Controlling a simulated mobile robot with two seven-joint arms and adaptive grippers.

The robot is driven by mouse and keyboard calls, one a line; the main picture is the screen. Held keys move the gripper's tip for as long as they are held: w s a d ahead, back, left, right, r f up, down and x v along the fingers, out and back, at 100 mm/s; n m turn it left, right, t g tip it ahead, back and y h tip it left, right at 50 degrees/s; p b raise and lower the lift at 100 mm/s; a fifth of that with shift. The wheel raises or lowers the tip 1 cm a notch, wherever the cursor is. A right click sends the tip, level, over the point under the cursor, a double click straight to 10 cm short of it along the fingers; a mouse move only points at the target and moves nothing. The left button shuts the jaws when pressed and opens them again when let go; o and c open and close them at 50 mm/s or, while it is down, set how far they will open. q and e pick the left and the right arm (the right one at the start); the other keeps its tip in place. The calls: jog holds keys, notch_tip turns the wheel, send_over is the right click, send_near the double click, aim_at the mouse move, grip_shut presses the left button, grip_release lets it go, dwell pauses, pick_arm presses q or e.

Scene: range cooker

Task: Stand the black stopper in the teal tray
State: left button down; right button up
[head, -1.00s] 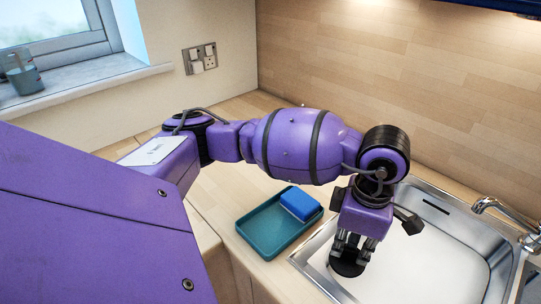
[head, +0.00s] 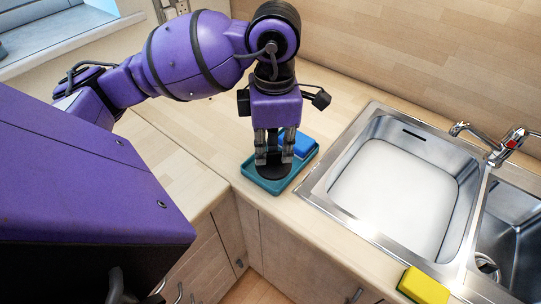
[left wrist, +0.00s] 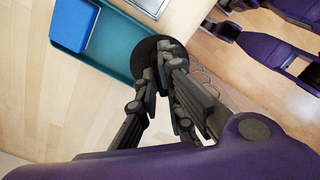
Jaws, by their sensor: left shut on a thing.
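The black stopper (head: 272,171) is a dark disc under my left gripper (head: 273,160), whose fingers are shut on it. In the head view it is over the near part of the teal tray (head: 254,182). In the left wrist view the stopper (left wrist: 150,57) covers one end of the teal tray (left wrist: 118,73), and my left fingers (left wrist: 160,85) close in at its middle. Whether the stopper touches the tray floor I cannot tell. A blue block (head: 301,144), also in the left wrist view (left wrist: 74,27), lies in the tray's far part. My right gripper is out of view.
A steel sink (head: 400,185) with a white basin floor is right of the tray, with a tap (head: 495,145) behind it. A yellow and green sponge (head: 423,286) lies at the sink's front edge. Worktop left of the tray is clear.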

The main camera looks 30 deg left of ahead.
pick_arm(q)
jog(key=w+a+f, duration=0.1)
jog(key=f, duration=0.1)
jog(key=w+a+f, duration=0.1)
jog(key=f, duration=0.1)
jog(key=w+a+f, duration=0.1)
jog(key=w, duration=0.1)
jog(key=shift+w+a+f, duration=0.1)
jog(key=shift+a+f, duration=0.2)
jog(key=shift+f, duration=0.1)
jog(key=shift+w+a+f, duration=0.1)
jog(key=shift+f, duration=0.8)
jog(key=shift+w+a+f, duration=0.1)
jog(key=shift+f, duration=0.8)
jog(key=shift+f, duration=0.1)
jog(key=shift+f, duration=0.15)
jog(key=c, duration=1.9)
grip_release()
notch_tip(320, 180, up, 12)
jog(key=shift+r, duration=0.25)
